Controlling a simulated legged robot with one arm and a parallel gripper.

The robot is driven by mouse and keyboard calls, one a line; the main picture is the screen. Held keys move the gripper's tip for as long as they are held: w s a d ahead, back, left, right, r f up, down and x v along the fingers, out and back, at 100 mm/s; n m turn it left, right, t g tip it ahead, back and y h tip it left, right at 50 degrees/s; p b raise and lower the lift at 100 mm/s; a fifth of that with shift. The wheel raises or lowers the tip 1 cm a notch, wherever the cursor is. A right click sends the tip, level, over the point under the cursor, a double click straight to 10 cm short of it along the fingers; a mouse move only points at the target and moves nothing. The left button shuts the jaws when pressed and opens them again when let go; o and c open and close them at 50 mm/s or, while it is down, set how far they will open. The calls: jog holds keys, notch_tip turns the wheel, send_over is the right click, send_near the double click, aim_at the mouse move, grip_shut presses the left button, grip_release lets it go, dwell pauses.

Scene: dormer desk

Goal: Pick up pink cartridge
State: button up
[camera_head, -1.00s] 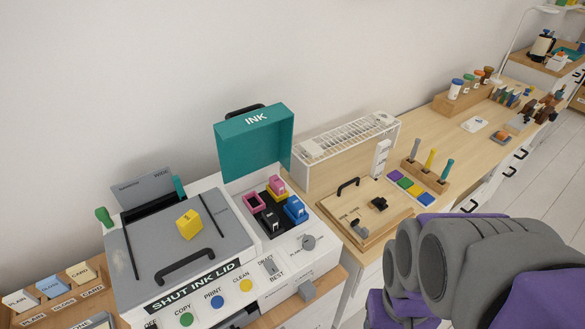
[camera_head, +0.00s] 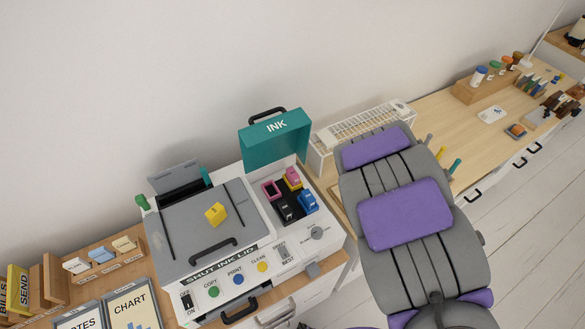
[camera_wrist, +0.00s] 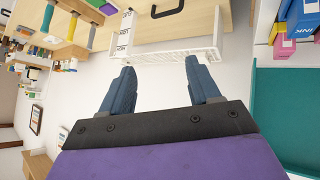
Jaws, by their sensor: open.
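The pink cartridge (camera_head: 292,172) sits at the back of the printer's open ink bay, in a slot with a yellow edge. An empty pink-edged slot (camera_head: 271,190) is left of it. A black cartridge (camera_head: 284,209) and a blue cartridge (camera_head: 307,202) stand in front. A yellow cartridge (camera_head: 215,214) rests on the grey scanner lid. My gripper (camera_wrist: 160,78) is open and empty in the wrist view, with nothing between its blue fingers. Pink and blue pieces (camera_wrist: 283,47) show at that view's top right; I cannot tell which pink piece is the cartridge.
The raised teal ink lid (camera_head: 275,135) stands behind the bay and also shows in the wrist view (camera_wrist: 285,110). A white rack (camera_head: 365,125) stands to the right. My arm covers part of the desk. Trays of cards (camera_head: 100,255) lie left of the printer.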

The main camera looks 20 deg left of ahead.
jog(key=s+a+f+n+y+p, duration=0.1)
jog(key=a+n+y+p, duration=0.15)
jog(key=a, duration=0.45)
jog(key=n+g+y+b, duration=0.1)
jog(key=y+b, duration=0.4)
jog(key=b, duration=0.3)
send_near(294, 175)
jog(key=b+x, duration=0.2)
jog(key=x, duration=0.2)
jog(key=shift+r+b, duration=0.2)
jog(key=shift+b, duration=0.1)
jog(key=b+x, duration=0.3)
jog(key=x, duration=0.2)
jog(key=shift+w+f, duration=0.1)
jog(key=shift+f, duration=0.1)
jog(key=shift+r, duration=0.1)
jog(key=c, duration=1)
jog(key=shift+c, duration=0.2)
